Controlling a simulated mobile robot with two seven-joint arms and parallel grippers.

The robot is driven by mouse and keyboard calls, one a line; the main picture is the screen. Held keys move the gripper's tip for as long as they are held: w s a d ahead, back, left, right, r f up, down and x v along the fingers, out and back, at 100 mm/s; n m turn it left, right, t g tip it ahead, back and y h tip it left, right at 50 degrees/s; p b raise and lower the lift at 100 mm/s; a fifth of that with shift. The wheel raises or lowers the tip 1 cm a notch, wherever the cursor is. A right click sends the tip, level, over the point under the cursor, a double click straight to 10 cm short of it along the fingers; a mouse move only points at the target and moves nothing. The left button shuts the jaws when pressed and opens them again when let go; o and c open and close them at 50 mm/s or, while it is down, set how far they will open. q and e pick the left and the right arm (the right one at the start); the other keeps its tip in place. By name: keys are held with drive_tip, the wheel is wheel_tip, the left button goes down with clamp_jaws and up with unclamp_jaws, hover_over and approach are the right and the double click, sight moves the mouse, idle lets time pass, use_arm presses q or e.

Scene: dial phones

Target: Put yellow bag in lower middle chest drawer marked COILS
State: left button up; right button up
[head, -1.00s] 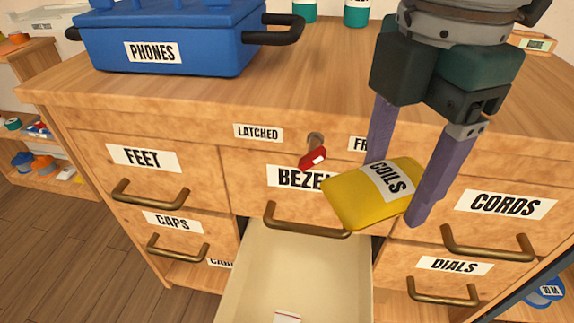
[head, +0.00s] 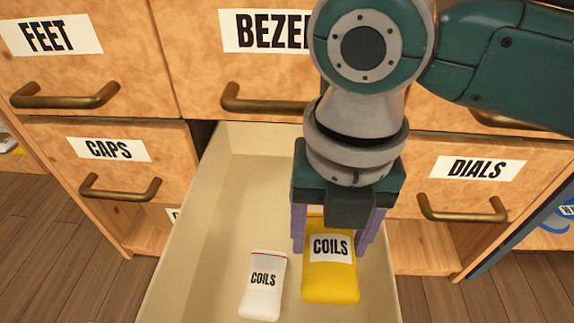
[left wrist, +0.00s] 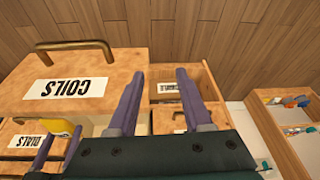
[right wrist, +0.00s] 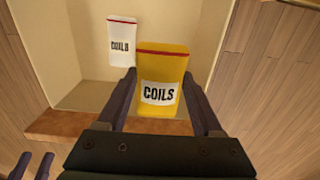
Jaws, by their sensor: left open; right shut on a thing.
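The yellow bag (head: 331,283), labelled COILS, is between the purple fingers of my right gripper (head: 335,235), which is shut on it. It hangs inside or just above the open lower middle drawer (head: 215,190); I cannot tell whether it touches the drawer floor. In the right wrist view the yellow bag (right wrist: 163,68) is upright between the fingers. My left gripper (left wrist: 155,85) is open and empty in the left wrist view, near the drawer front (left wrist: 85,85) marked COILS. The left gripper is outside the head view.
A white bag (head: 262,285) labelled COILS lies in the drawer, left of the yellow bag. Closed drawers marked CAPS (head: 107,150) and DIALS (head: 478,168) flank the open one. The BEZEL drawer handle (head: 270,105) juts out above it.

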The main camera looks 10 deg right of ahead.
wheel_tip(320, 180, down, 9)
drive_tip(key=b, duration=0.4)
wheel_tip(320, 180, down, 4)
drive_tip(key=b, duration=0.3)
drive_tip(key=shift+f+b, duration=0.2)
drive_tip(key=shift+b, duration=0.15)
use_arm(q)
wheel_tip(320, 180, down, 9)
use_arm(e)
drive_tip(key=shift+r, duration=0.15)
use_arm(q)
drive_tip(key=shift+d+r, duration=0.1)
use_arm(e)
drive_tip(key=o, duration=1.4)
drive_tip(key=shift+f, duration=0.2)
drive_tip(key=shift+c, duration=0.2)
